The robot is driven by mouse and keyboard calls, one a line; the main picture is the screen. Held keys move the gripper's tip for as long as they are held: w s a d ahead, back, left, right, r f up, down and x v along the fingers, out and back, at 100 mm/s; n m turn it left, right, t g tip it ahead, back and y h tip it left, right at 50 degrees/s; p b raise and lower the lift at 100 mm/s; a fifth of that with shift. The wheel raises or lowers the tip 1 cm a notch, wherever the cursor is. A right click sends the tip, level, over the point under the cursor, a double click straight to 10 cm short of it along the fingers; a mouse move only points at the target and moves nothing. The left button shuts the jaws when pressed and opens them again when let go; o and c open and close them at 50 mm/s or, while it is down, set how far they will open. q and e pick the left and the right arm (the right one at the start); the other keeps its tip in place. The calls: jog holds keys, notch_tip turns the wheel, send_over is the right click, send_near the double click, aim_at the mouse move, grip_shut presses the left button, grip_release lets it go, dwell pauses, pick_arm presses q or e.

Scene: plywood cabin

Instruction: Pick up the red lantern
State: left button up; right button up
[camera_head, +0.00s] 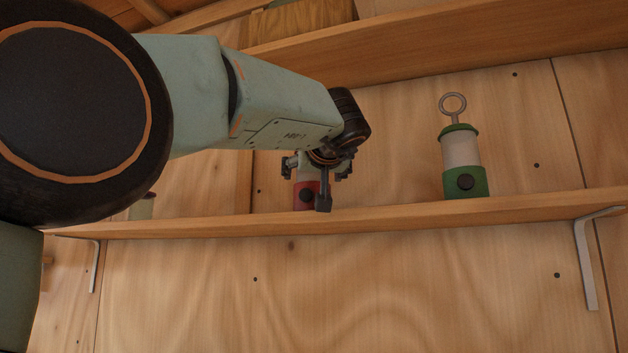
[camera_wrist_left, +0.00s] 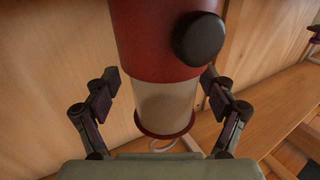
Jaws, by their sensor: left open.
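The red lantern (camera_head: 306,194) stands on the wooden shelf, mostly hidden behind my left gripper in the head view; its red base and a bit of its pale body show. In the left wrist view the red lantern (camera_wrist_left: 163,103) fills the middle, with its red base, dark round knob, pale cylinder, red cap and part of a ring. My left gripper (camera_head: 320,178) is at the lantern. In the left wrist view its fingers (camera_wrist_left: 160,108) are spread on both sides of the lantern, open, with small gaps visible. My right gripper is in neither view.
A green lantern (camera_head: 462,160) with a ring stands on the same shelf (camera_head: 400,216) to the right. A small greenish object (camera_head: 143,207) is at the shelf's left, partly hidden. Another shelf (camera_head: 440,60) runs above. Metal brackets (camera_head: 588,262) support the lower shelf.

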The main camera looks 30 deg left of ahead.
pick_arm(q)
jog(key=shift+s+r, duration=0.1)
jog(key=shift+s, duration=0.25)
jog(key=shift+s+r, duration=0.15)
jog(key=shift+s, duration=0.3)
jog(key=c, duration=0.3)
jog(key=shift+w+f, duration=0.25)
jog(key=shift+w, duration=0.45)
jog(key=c, duration=0.6)
jog(key=shift+s+r, duration=0.15)
jog(key=shift+s, duration=0.3)
jog(key=c, duration=0.6)
jog(key=shift+w, duration=0.1)
